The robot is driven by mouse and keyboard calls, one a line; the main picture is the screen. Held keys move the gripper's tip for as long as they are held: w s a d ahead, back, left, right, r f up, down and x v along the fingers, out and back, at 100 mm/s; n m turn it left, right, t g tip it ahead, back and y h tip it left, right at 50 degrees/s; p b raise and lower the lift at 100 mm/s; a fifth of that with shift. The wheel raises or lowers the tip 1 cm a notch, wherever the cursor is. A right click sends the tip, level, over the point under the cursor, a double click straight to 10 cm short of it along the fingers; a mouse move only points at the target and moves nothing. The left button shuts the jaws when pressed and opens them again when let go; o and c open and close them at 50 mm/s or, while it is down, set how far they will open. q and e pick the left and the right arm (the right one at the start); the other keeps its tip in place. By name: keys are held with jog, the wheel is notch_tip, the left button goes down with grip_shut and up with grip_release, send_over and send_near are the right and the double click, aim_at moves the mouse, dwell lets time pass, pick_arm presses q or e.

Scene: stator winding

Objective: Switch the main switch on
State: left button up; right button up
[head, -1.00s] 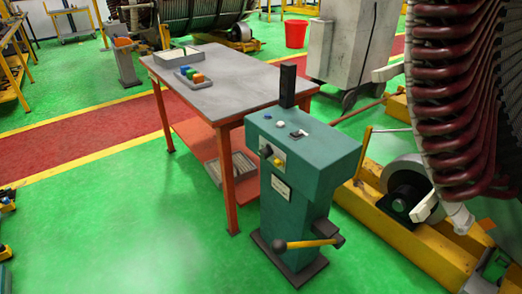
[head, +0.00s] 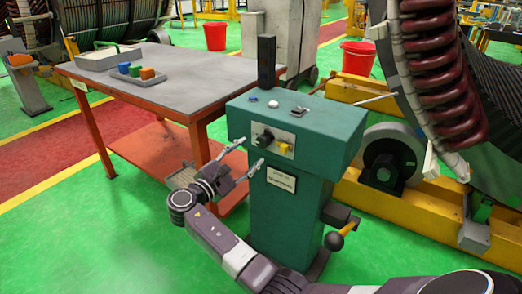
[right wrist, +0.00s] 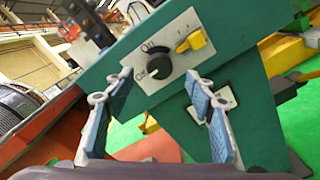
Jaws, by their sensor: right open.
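The main switch is a black rotary knob (head: 265,137) on a white plate on the sloped front of the green control pedestal (head: 296,126). In the right wrist view the knob (right wrist: 158,66) sits between the words "On" above and "Off" at lower left; I cannot tell for certain where it points. A yellow selector (right wrist: 194,43) is on the same plate, to its right. My right gripper (head: 250,154) is open and empty in front of the knob, its fingers spread to either side and apart from it. My left gripper is not in view.
A table (head: 190,90) with colored blocks stands at left, a large coil (head: 435,70) at right. Green floor is clear at lower left.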

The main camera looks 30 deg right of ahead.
aim_at(261, 143)
jog(key=x, duration=0.7)
jog(key=shift+w+d+b, duration=0.15)
jog(key=shift+d+b, duration=0.05)
jog(key=shift+b, duration=0.15)
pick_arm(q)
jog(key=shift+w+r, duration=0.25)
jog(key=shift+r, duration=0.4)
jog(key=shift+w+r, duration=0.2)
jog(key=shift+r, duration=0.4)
pick_arm(e)
jog(key=c, duration=1.2)
jog(key=shift+o, duration=0.2)
jog(key=shift+f, duration=0.1)
